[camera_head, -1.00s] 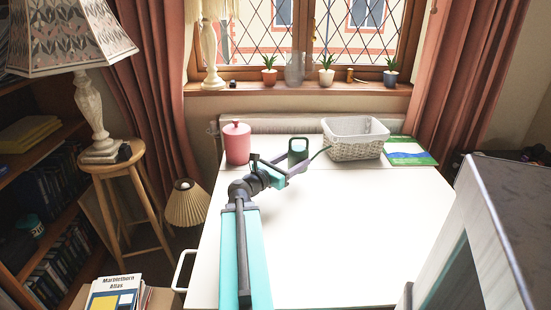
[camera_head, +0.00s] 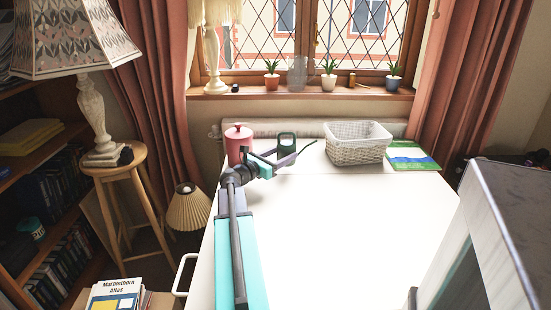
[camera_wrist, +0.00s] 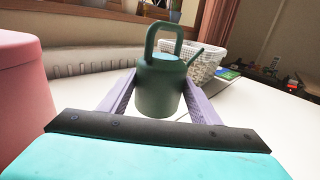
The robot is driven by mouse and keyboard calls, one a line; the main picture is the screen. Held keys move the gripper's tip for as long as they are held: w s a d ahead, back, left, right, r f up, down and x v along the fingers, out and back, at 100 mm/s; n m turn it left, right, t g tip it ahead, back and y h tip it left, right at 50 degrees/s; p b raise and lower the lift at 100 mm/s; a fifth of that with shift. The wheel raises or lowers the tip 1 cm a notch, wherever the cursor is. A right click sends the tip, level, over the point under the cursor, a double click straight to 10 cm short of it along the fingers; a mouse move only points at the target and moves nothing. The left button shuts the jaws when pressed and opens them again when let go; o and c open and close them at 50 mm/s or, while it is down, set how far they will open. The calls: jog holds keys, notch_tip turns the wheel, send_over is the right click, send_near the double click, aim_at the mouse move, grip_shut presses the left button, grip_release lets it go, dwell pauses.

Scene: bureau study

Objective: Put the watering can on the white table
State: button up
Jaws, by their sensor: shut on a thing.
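The dark green watering can (camera_head: 286,143) is near the far left part of the white table (camera_head: 335,225), with its handle up and its thin spout pointing right. In the wrist view, the can (camera_wrist: 160,88) stands roughly upright between two purple fingers. My gripper (camera_head: 280,158) is shut on its body; it also shows in the wrist view (camera_wrist: 160,95). My fingers hide part of the can in the head view. I cannot tell whether its base touches the tabletop.
A pink lidded canister (camera_head: 238,137) stands close to the left of the can. A white wicker basket (camera_head: 357,152) and a green-and-blue booklet (camera_head: 411,156) are to the right. The table's middle and front are clear. A grey box-like thing (camera_head: 485,240) blocks the right front.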

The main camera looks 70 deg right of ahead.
jog(key=shift+w+d+f, duration=0.2)
jog(key=shift+w+d, duration=1.4)
jog(key=shift+w, duration=0.2)
jog(key=shift+w+d, duration=0.35)
jog(key=shift+f+b, duration=0.65)
jog(key=shift+f, duration=1.15)
jog(key=shift+f, duration=0.1)
jog(key=o, duration=1.1)
